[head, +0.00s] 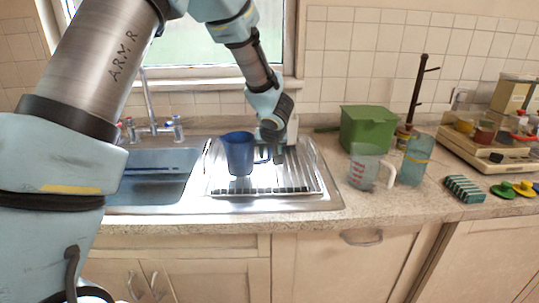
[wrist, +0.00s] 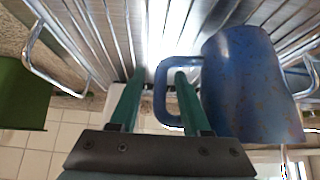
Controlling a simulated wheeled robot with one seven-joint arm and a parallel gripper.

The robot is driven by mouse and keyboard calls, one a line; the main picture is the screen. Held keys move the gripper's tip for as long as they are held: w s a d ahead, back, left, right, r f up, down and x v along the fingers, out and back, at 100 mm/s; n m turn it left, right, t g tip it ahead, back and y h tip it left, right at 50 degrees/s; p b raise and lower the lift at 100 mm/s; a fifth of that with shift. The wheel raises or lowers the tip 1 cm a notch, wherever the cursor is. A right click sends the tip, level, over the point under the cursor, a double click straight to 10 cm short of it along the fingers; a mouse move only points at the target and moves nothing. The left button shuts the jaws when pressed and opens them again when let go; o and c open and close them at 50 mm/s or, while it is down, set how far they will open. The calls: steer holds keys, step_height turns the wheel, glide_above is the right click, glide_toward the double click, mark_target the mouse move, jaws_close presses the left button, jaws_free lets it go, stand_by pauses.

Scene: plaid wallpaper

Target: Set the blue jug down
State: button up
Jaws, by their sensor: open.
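The blue jug (head: 238,152) stands upright on the ribbed metal drainer (head: 300,183) beside the sink, its handle facing right toward my gripper. My gripper (head: 279,155) is just right of the jug, low over the drainer. In the wrist view the jug (wrist: 250,85) is at the right, and its handle reaches toward the green fingers of my gripper (wrist: 158,85). The fingers are apart. The handle's end lies by the right finger, with part of it behind that finger. I cannot tell whether they touch.
The sink basin (head: 150,175) and tap (head: 152,115) are on the left. A green box (head: 368,130), a clear measuring jug (head: 364,167) and a blue-green container (head: 415,160) stand on the counter right of the drainer. The drainer's front and right parts look clear.

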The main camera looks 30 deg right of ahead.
steer(key=p+v, duration=0.2)
steer(key=v, duration=0.9)
steer(key=shift+h, duration=0.4)
steer(key=w+a, duration=0.1)
steer(key=a, duration=0.1)
steer(key=w+a+r, duration=0.1)
steer(key=w+a, duration=0.3)
steer(key=a, duration=0.1)
steer(key=shift+r, duration=0.25)
steer(key=s+a+f+n+g+y, duration=0.1)
steer(key=s+a, duration=0.3)
steer(key=a, duration=0.6)
steer(key=s+a+f+n+g+y, duration=0.1)
steer(key=s+a+g, duration=0.1)
steer(key=a, duration=0.9)
steer(key=s+a+f+n+g+y, duration=0.1)
steer(key=s+a, duration=0.4)
steer(key=a, duration=0.6)
steer(key=shift+s+f+g+y, duration=0.35)
steer(key=shift+f+g, duration=0.15)
steer(key=shift+g, duration=0.2)
steer(key=shift+o, duration=0.4)
